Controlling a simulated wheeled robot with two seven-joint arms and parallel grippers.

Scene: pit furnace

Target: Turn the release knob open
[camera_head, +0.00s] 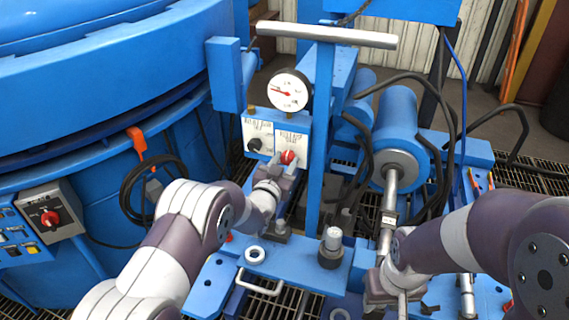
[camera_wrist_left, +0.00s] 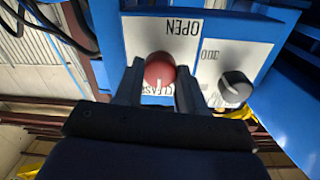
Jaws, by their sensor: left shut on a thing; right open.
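The release knob (camera_head: 288,157) is red and sits on a white-labelled panel below a round gauge in the head view. In the left wrist view the red knob (camera_wrist_left: 160,69) lies between the two fingers of my left gripper (camera_wrist_left: 155,85), which is shut on it. The word OPEN shows on the panel beside the knob, and another label is partly covered by the fingers. My left gripper (camera_head: 287,164) also shows at the knob in the head view. My right gripper (camera_head: 396,290) is low at the right, by a metal rod; its fingers are mostly hidden.
A black knob (camera_head: 254,145) sits left of the red one, and also shows in the wrist view (camera_wrist_left: 235,87). The pressure gauge (camera_head: 289,90) is above. A blue post with a T-bar (camera_head: 326,36) stands close to the right. A control box (camera_head: 50,218) with another red knob is at far left.

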